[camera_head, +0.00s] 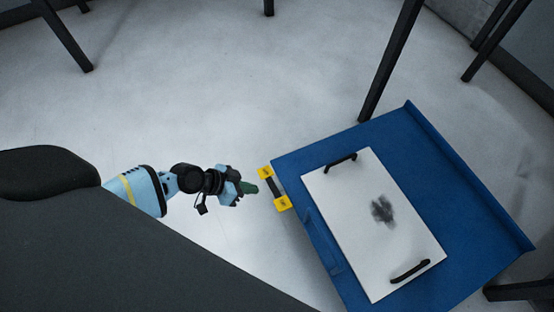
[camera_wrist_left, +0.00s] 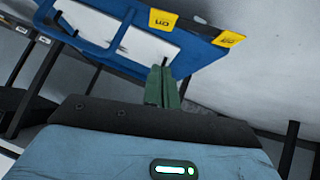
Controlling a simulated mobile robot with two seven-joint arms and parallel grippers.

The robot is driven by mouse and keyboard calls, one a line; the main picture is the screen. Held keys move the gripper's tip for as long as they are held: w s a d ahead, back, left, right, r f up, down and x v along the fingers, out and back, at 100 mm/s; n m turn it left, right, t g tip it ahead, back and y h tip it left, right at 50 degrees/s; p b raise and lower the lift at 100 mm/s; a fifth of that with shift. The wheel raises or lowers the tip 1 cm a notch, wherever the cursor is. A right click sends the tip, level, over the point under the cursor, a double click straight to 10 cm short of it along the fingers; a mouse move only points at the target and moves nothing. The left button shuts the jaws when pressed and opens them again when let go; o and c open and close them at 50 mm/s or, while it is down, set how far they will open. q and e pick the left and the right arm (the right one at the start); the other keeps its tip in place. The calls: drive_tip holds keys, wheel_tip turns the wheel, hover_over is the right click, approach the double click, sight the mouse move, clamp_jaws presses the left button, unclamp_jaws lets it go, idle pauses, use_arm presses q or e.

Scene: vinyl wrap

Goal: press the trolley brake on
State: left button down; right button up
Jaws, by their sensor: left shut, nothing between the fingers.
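The blue trolley (camera_head: 470,205) stands at the right in the head view, and its blue edge (camera_wrist_left: 125,45) crosses the top of the left wrist view. On its near left side is a yellow-and-black fitting, apparently the brake (camera_head: 275,189), with a dark bar between two yellow plates. Two yellow plates with dark marks too small to read show in the wrist view, one at the upper middle (camera_wrist_left: 163,20) and one farther right. My left gripper (camera_head: 251,188) is shut and empty, its green fingers (camera_wrist_left: 162,82) just left of the fitting, apparently apart from it. My right gripper is out of view.
A white board (camera_head: 345,210) with two black handles and a dark smudge lies on the trolley. Dark legs (camera_head: 390,60) stand behind it. A large dark surface (camera_head: 130,260) covers the lower left. The pale floor (camera_head: 220,90) between is clear.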

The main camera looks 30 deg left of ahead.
sight(285, 201)
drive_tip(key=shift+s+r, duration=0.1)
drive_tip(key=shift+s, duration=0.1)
